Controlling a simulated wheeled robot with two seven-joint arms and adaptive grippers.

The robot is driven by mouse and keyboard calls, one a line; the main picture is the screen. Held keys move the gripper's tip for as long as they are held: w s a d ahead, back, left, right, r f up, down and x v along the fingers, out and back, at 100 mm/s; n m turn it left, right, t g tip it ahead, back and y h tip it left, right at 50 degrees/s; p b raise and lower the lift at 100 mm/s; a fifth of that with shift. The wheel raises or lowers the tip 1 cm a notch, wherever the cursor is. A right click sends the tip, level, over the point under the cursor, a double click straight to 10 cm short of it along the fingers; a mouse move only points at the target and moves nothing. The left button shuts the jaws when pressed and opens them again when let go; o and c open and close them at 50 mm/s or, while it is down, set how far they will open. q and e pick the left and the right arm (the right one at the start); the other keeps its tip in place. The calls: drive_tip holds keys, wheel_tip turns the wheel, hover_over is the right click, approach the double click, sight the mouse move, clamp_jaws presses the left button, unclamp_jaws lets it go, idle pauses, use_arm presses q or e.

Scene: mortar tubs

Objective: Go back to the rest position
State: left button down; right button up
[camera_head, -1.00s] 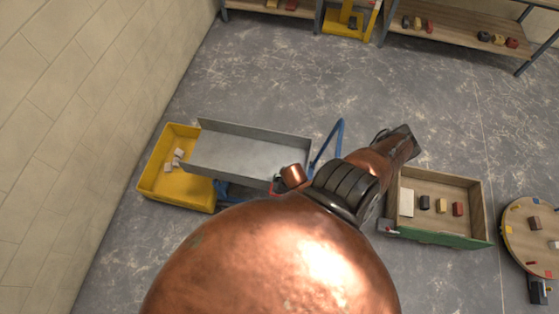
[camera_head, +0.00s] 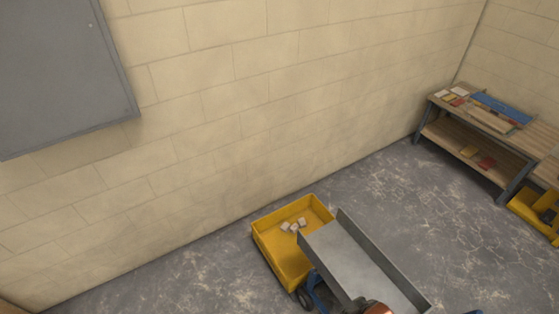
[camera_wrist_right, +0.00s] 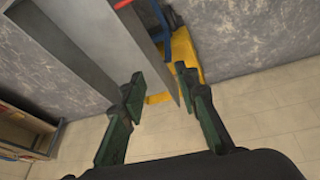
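In the right wrist view my right gripper (camera_wrist_right: 163,105) is open, its two dark green-padded fingers well apart. The grey metal trough (camera_wrist_right: 75,50) lies beyond the fingers there, and one wall edge appears between them; I cannot tell how close it is. I see nothing held. In the head view only a small copper part of my arm shows at the bottom edge, against the trough (camera_head: 345,262). My left gripper is in neither view now.
A yellow tub (camera_head: 268,246) with several pale pieces (camera_head: 294,226) stands on the floor at the trough's left end. A block wall (camera_head: 230,120) with a grey panel (camera_head: 60,75) runs behind. A wooden workbench (camera_head: 490,125) stands at the far right. Floor between is clear.

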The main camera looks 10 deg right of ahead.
drive_tip(key=s+d+r+m, duration=0.2)
drive_tip(key=s+d+r, duration=0.2)
drive_tip(key=s, duration=0.1)
drive_tip(key=s+a+f+g+b, duration=0.1)
drive_tip(key=s+f+b, duration=0.1)
drive_tip(key=f, duration=1.6)
drive_tip(key=s+a+f+g+b, duration=0.1)
drive_tip(key=s+f+b, duration=0.15)
drive_tip(key=f, duration=1.65)
drive_tip(key=s+f+n+g+b, duration=0.1)
drive_tip(key=s+f+b, duration=0.2)
drive_tip(key=s+f, duration=1.4)
drive_tip(key=shift+s+d+f+g+b, duration=0.3)
drive_tip(key=shift+f+b, duration=0.1)
drive_tip(key=shift+f, duration=0.5)
